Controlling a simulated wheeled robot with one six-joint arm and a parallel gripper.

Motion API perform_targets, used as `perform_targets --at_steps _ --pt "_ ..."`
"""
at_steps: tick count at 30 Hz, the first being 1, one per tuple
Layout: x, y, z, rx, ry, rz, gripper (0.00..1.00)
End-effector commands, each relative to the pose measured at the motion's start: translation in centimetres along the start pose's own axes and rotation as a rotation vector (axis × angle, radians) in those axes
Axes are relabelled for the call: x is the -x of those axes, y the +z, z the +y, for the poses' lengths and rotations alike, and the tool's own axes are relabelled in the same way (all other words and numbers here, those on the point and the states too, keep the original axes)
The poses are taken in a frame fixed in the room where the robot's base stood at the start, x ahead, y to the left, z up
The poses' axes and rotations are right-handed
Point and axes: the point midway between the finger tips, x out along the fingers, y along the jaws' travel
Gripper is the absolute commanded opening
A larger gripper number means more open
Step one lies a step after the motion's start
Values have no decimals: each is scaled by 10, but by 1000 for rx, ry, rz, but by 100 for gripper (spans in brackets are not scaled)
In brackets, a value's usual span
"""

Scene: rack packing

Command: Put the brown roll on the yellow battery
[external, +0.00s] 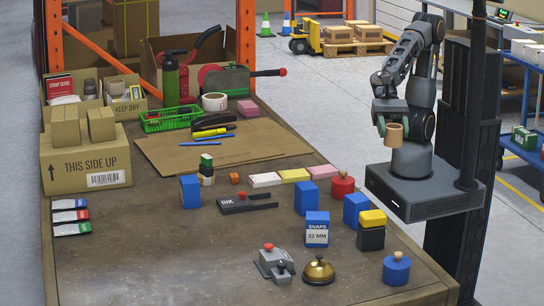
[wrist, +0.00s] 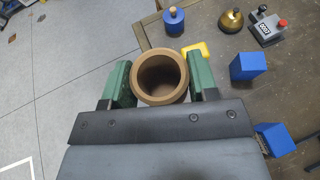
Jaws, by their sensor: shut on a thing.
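The brown roll (external: 394,136) is held between the fingers of my gripper (external: 392,124), high above the table's right side. In the wrist view the roll (wrist: 160,98) sits upright between the two green fingers (wrist: 160,82), and its hollow opening faces the camera. The yellow battery (external: 372,219) is a block with a yellow top and black lower part. It stands upright on the table near the right edge, below and a little left of the roll.
Blue blocks (external: 356,209) and a red knobbed weight (external: 342,186) stand close to the battery. The table's middle left is clear.

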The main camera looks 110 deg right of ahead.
Motion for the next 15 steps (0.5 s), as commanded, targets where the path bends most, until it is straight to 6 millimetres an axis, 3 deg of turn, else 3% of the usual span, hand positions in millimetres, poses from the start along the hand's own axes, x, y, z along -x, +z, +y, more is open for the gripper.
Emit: perform_targets --at_steps 5,13,15 --pt "-26 -10 -8 -4 -4 3 30" --pt "-91 -14 -40 -5 -6 4 30" --pt "-105 -24 -46 -6 -6 4 30"
